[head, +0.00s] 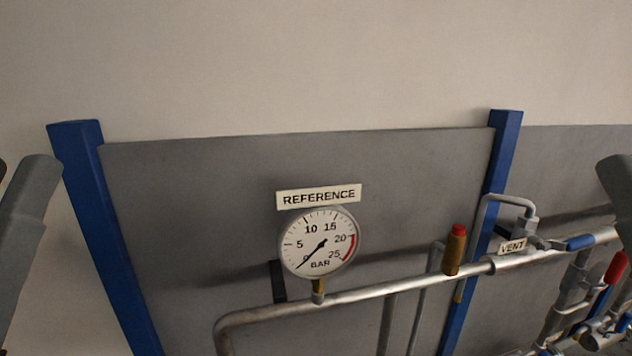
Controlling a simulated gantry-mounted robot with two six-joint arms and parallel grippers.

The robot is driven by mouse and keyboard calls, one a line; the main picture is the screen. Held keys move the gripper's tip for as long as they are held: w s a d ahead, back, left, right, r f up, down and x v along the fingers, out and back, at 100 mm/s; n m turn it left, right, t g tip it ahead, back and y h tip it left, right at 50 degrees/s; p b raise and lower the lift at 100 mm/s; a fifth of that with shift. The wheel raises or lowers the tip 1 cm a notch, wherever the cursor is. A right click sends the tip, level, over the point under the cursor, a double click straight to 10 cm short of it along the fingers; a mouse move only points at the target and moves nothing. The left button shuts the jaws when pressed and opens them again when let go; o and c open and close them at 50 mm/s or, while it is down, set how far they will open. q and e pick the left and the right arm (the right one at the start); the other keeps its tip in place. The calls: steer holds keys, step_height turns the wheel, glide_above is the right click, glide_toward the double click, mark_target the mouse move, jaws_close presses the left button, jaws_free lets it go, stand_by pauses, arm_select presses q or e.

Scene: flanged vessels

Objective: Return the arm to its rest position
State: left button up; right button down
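A grey arm link of mine (27,215) shows at the left edge, and another (618,185) at the right edge. Neither gripper's fingers are in the picture, so I cannot see whether they are open or shut, or hold anything. Nothing in view shows an arm touching the pipework.
A round pressure gauge (319,243) under a REFERENCE label (319,195) has its needle near 0. It stands on a horizontal pipe (390,290) before a grey panel (200,200) between blue posts (90,200). A VENT tag (512,247), blue handle (580,242) and red handle (616,267) are at right.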

arm_select(q)
step_height(320, 180, up, 19)
steer(key=p, duration=1.5)
arm_select(e)
step_height(320, 180, up, 19)
arm_select(q)
step_height(320, 180, down, 23)
steer(key=b, duration=2.2)
steer(key=shift+b, duration=0.4)
arm_select(e)
step_height(320, 180, down, 23)
